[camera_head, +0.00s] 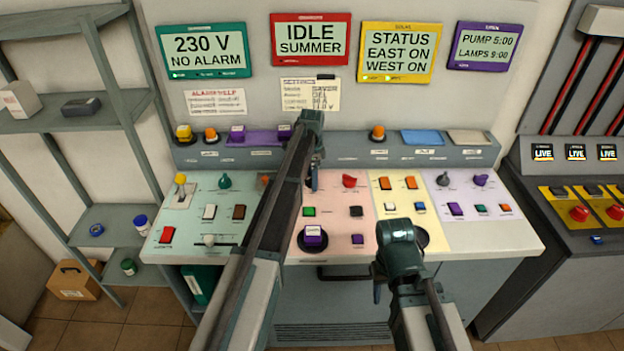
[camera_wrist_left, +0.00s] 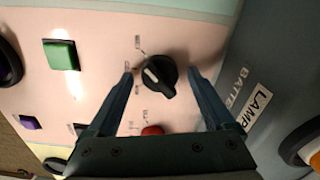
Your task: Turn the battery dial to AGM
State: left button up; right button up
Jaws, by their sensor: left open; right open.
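The black battery dial (camera_wrist_left: 158,77) with a white pointer line sits on the pink panel (camera_wrist_left: 105,30) in the left wrist view. Small printed labels stand around it, too small to read. My left gripper (camera_wrist_left: 161,76) is open, with one finger on each side of the dial and a visible gap to it. In the head view my left gripper (camera_head: 313,184) is over the top left of the pink section, and its arm hides most of the dial there. My right gripper (camera_head: 377,291) is open and empty in front of the console's front edge.
A red knob (camera_head: 349,181) stands right of the left gripper; a green button (camera_head: 309,211) and a purple button block (camera_head: 312,238) are below. An upright ledge with a blue pad (camera_head: 422,137) runs behind. Screens hang above. Shelves (camera_head: 110,225) stand at left.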

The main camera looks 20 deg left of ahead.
pick_arm(q)
jog(key=c, duration=1.4)
jog(key=shift+o, duration=0.2)
jog(key=n, duration=1.3)
jog(key=shift+n, duration=0.4)
jog(key=shift+a+n, duration=0.1)
jog(key=shift+n, duration=1.9)
